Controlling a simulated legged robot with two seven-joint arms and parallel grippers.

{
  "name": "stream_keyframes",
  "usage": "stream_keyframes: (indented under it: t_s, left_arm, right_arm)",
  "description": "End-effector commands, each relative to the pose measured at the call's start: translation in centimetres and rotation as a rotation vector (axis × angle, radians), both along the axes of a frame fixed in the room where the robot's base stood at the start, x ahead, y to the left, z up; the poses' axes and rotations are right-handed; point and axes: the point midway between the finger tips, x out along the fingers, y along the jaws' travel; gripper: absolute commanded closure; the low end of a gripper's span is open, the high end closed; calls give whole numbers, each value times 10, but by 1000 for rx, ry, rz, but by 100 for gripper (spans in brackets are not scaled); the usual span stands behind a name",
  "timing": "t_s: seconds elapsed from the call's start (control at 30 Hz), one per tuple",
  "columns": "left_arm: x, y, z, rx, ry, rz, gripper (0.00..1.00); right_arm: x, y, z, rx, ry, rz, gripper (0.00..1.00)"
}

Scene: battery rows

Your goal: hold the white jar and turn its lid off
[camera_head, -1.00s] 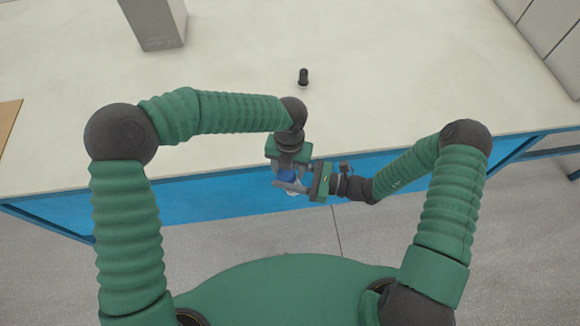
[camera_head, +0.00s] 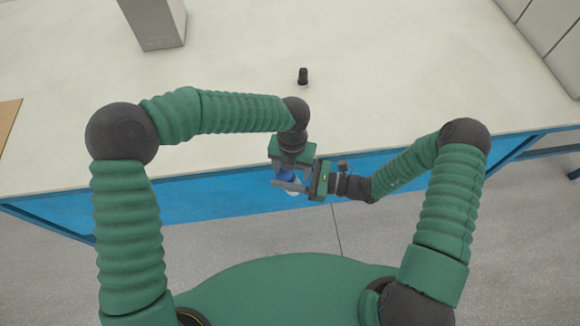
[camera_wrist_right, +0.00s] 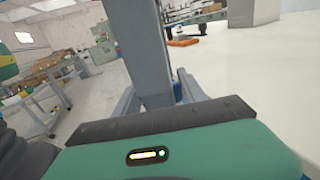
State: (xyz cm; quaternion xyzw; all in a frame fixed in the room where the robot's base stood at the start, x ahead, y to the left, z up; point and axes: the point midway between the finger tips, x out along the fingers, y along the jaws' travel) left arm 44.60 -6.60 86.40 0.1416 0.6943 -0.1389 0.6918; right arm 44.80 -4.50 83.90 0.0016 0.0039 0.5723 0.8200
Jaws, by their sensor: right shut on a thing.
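The white jar (camera_head: 293,193) is mostly hidden; a small pale part shows below the fingers of my right gripper, in front of the table's near edge. A blue piece (camera_head: 290,173), which looks like its lid, shows between my two grippers. My right gripper (camera_head: 285,186) comes in from the right and is shut on the jar. My left gripper (camera_head: 290,165) reaches down from above at the blue piece; its fingers are hidden, so its hold is unclear. In the right wrist view a grey finger (camera_wrist_right: 152,55) rises before the green gripper body, and the jar cannot be made out.
The pale table (camera_head: 230,60) has a blue front side (camera_head: 200,200). A small black object with a light base (camera_head: 303,77) stands on it. A grey box (camera_head: 155,22) is at the back left, and a brown board (camera_head: 8,112) at the left edge. Much of the tabletop is clear.

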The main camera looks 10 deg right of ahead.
Motion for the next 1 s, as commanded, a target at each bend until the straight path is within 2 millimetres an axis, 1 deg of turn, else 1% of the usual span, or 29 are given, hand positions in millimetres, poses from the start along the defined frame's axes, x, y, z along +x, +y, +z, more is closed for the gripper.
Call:
stream_keyframes:
  t_s: [0.03, 0.73, 0.83, 1.0]
  left_arm:
    - [-2, 3, -4, 6, 8, 2, 35]
    - [1, 9, -4, 15, 5, 10, 35]
    - [4, 12, 6, 15, 4, 11, 35]
    - [8, 20, 33, 13, 0, 12, 35]
  right_arm:
    - [1, 2, 8, 20, -14, 2, 100]
    - [2, 1, 8, 20, -16, 1, 100]
    - [2, 1, 8, 20, -16, 1, 100]
    - [1, 1, 7, 16, -12, -1, 100]
